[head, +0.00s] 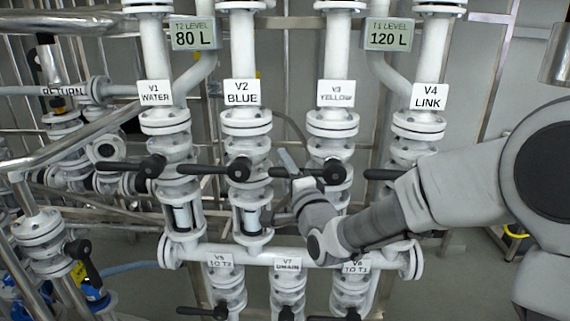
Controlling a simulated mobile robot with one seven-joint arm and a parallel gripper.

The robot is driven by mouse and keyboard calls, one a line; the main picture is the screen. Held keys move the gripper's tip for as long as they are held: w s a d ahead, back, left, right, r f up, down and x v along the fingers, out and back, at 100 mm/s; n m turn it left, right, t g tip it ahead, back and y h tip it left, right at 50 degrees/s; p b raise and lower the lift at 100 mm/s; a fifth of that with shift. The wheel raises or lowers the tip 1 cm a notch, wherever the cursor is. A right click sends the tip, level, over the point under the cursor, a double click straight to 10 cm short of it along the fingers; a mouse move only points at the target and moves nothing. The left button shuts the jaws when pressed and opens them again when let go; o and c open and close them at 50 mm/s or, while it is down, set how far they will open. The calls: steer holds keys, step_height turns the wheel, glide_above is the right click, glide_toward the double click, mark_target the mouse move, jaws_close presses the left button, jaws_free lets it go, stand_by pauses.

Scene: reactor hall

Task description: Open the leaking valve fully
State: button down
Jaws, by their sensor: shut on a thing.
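Four upright white pipes carry valves labelled V1 WATER (152,168), V2 BLUE (240,170), V3 YELLOW (333,172) and V4 LINK (385,174). Their black lever handles lie level, pointing left, across the pipes. My gripper (289,170) reaches in from the right and is shut on the V3 handle near its left end. My wrist covers part of the V3 pipe below the handle. My forearm hides part of the V4 valve. No drip or spray shows, so I cannot tell which valve leaks.
Lower valves V5 (220,312), V7 (286,312) and V6 (353,313) sit under a white cross pipe (240,255). Level displays read 80 L for T2 (194,35) and 120 L for T1 (388,35). Metal rails (75,138) crowd the left.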

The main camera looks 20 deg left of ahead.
steer(key=w+d+f+n+g+h+b, duration=0.1)
steer(key=d+f+n+g+h+b, duration=0.2)
steer(key=d+f+n+b, duration=0.2)
steer(key=shift+f+n+g+b, duration=0.4)
steer(key=shift+f+n+b, duration=1.35)
steer(key=shift+f+n, duration=0.9)
steer(key=shift+r, duration=0.2)
steer(key=c, duration=0.7)
jaws_free()
steer(key=shift+w+r, duration=0.1)
steer(key=shift+a+r, duration=0.1)
